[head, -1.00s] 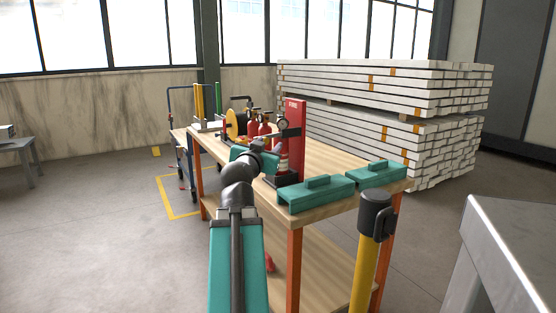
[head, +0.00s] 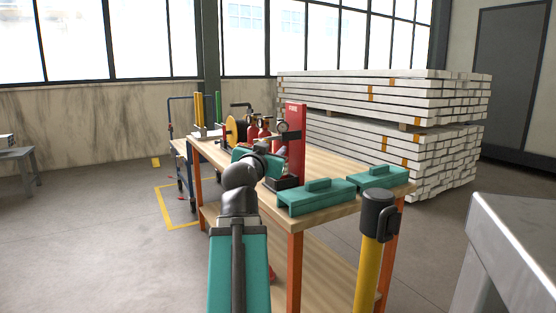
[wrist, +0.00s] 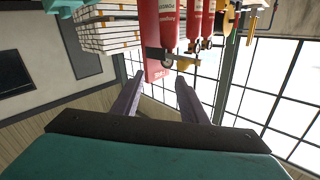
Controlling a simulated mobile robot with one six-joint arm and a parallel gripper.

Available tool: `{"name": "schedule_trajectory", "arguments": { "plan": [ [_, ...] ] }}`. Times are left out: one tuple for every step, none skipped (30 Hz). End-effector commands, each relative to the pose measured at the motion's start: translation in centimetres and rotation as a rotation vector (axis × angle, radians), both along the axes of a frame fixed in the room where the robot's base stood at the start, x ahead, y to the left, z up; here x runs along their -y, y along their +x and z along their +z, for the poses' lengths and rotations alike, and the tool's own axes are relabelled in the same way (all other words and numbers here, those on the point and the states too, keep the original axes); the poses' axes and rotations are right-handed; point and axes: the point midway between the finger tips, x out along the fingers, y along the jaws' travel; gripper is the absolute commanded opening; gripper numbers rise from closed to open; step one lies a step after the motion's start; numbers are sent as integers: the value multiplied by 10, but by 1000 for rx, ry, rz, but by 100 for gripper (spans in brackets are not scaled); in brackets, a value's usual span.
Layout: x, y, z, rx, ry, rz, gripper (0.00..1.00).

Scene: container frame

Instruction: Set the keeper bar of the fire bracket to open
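The fire bracket (head: 296,128) is an upright red board on the workbench, with a dark base. A dark bar (head: 291,136), which looks like the keeper bar, crosses it near a round gauge (head: 283,126). My wrist partly hides the bracket's lower front. In the wrist view the picture is turned over; the red board (wrist: 154,72) and the dark bar (wrist: 184,62) show just beyond the fingertips. Red cylinders (wrist: 195,18) stand close by. My gripper (wrist: 156,88) is open and empty, its two purple fingers apart. No contact with the bar is visible.
The workbench (head: 340,165) also carries teal trays (head: 316,196) at its front, red extinguishers (head: 265,128) and a yellow reel (head: 234,131) farther back. A yellow post with a black top (head: 377,215) stands at the front right. Stacked white beams (head: 400,95) lie behind.

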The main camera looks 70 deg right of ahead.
Motion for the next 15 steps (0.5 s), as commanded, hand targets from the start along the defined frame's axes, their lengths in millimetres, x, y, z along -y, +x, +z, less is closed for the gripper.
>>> {"name": "schedule_trajectory", "arguments": {
  "plan": [
    [-1,-2,-2,0,-1,-1,40],
    [-2,-2,-2,-1,0,-1,40],
    [-3,-3,-2,-1,0,-2,40],
    [-4,-4,-2,0,0,-2,40],
    [-5,-5,-2,0,-1,-1,40],
    [-6,-6,-2,1,-1,-1,40],
    [-7,-6,-2,1,-1,-1,40],
    [-8,-7,-2,1,-1,-1,40],
    [-9,-8,-2,0,-1,-1,40],
    [-10,-9,-2,0,-1,-1,40],
    [-10,-9,-2,0,-1,-1,40],
    [-12,-10,-2,0,-1,-1,40],
    [-12,-11,-2,0,-1,-1,40],
    [-13,-12,-2,0,-1,-1,40],
    [-15,-13,-2,1,-1,-1,40]
  ]
}}
